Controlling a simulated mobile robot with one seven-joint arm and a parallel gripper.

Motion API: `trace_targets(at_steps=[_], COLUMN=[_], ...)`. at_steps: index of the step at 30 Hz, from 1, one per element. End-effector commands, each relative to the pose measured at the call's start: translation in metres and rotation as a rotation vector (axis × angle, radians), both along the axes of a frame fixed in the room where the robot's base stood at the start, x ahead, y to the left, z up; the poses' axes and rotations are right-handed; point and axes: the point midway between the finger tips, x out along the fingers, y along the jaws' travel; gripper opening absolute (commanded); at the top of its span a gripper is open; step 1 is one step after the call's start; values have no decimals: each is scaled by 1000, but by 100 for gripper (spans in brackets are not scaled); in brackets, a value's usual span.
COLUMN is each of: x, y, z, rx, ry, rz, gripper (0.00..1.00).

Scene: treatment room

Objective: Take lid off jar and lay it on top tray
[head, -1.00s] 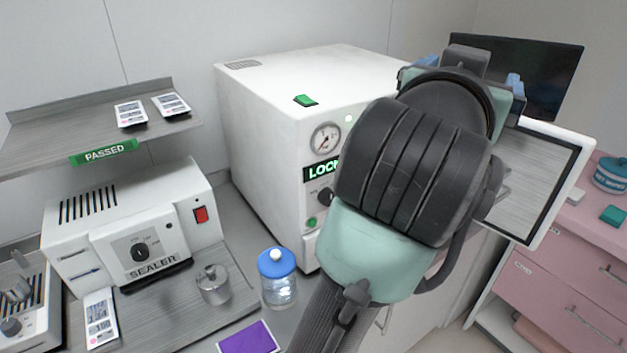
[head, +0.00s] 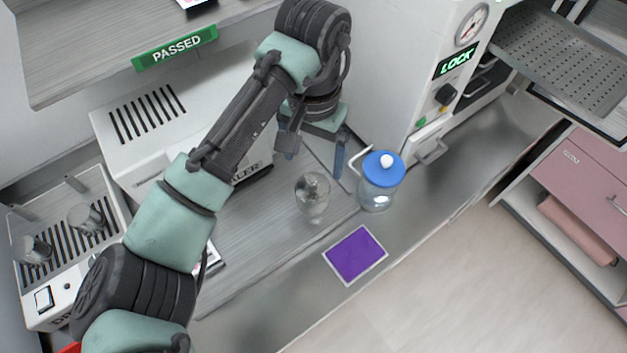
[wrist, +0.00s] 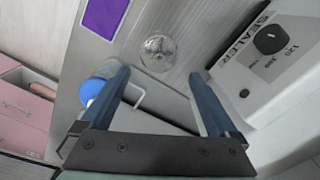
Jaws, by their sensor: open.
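The clear jar (head: 377,197) stands on the counter with its blue lid (head: 384,167), topped by a white knob, seated on it. My gripper (head: 315,157) is open and empty, pointing down to the left of the jar. In the wrist view, the blue lid (wrist: 92,91) is partly hidden behind the left finger, outside the gap between the open fingers (wrist: 157,78). A perforated metal tray (head: 560,60) shows at the upper right; whether it is the top tray I cannot tell.
A purple pouch (head: 356,254) lies in front. The white sterilizer (head: 425,60) stands behind right; a pale bent rod (head: 360,153) is beside the jar. The sealer (wrist: 275,60) and shelf (head: 90,50) crowd the left.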

Motion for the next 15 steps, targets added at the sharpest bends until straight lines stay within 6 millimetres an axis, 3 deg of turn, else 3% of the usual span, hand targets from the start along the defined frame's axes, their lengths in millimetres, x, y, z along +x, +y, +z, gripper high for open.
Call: trace_targets(at_steps=[5,15], x=[-2,-7], y=[1,0], z=[-11,-54], rx=[0,-1], ry=[1,0], rz=[1,0], gripper=[95,95])
